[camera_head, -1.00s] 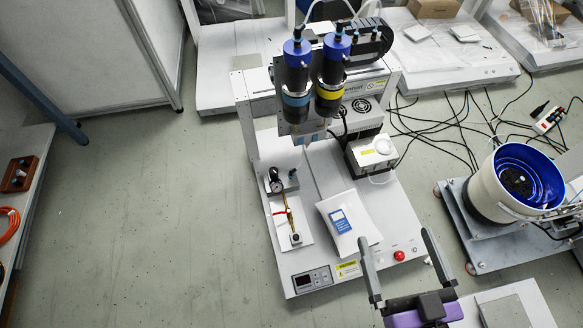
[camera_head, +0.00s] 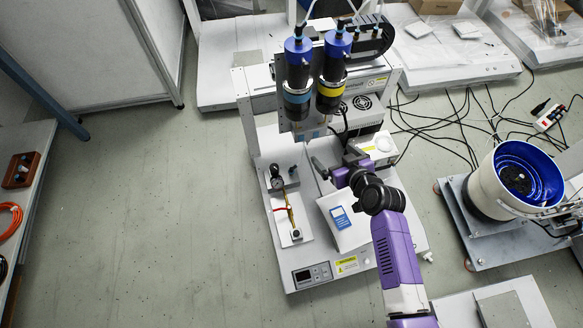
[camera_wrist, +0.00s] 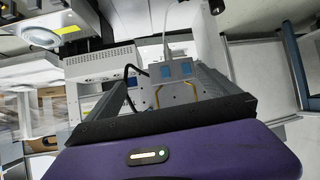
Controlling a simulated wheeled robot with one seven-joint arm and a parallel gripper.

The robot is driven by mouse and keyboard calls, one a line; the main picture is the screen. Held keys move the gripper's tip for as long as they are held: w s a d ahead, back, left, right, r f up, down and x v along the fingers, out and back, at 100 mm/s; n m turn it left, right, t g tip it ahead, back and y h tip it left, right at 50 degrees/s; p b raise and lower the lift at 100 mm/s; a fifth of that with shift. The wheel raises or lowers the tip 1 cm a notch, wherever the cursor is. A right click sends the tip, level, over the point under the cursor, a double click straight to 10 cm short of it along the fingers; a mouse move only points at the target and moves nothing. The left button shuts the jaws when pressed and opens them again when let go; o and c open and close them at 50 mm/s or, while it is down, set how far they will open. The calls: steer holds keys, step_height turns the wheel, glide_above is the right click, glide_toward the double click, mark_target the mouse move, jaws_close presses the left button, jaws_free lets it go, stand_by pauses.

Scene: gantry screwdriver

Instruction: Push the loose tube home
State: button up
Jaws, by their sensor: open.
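My gripper (camera_head: 334,160) is open and empty at the right-middle of the screwdriver machine, just in front of its spindles. In the wrist view its two grey fingers (camera_wrist: 163,85) stand apart, with a grey block bearing blue fittings (camera_wrist: 172,70) seen between and beyond them. A pale thin tube (camera_wrist: 166,32) rises from that block, and two yellow tubes (camera_wrist: 190,88) show below it. In the head view a brass-coloured tube (camera_head: 290,215) with a red part lies on the white plate by a gauge (camera_head: 276,171). I cannot tell which tube is loose.
Two blue-topped screwdriver spindles (camera_head: 298,75) hang behind my gripper. A bowl feeder (camera_head: 500,190) stands right, with cables on the floor. Floor at left is clear.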

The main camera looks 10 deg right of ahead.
steer(key=s+a+f+n+g+y, duration=0.2)
steer(key=s+a+f+n+g, duration=0.1)
steer(key=a+f, duration=0.3)
steer(key=d+f+b+x, duration=0.1)
steer(key=b+x, duration=0.7)
steer(key=x, duration=0.1)
steer(key=shift+f, duration=0.35)
steer(key=shift+r, duration=0.1)
steer(key=p+v, duration=0.8)
steer(key=v, duration=0.2)
steer(key=shift+w, duration=0.2)
steer(key=shift+d, duration=0.15)
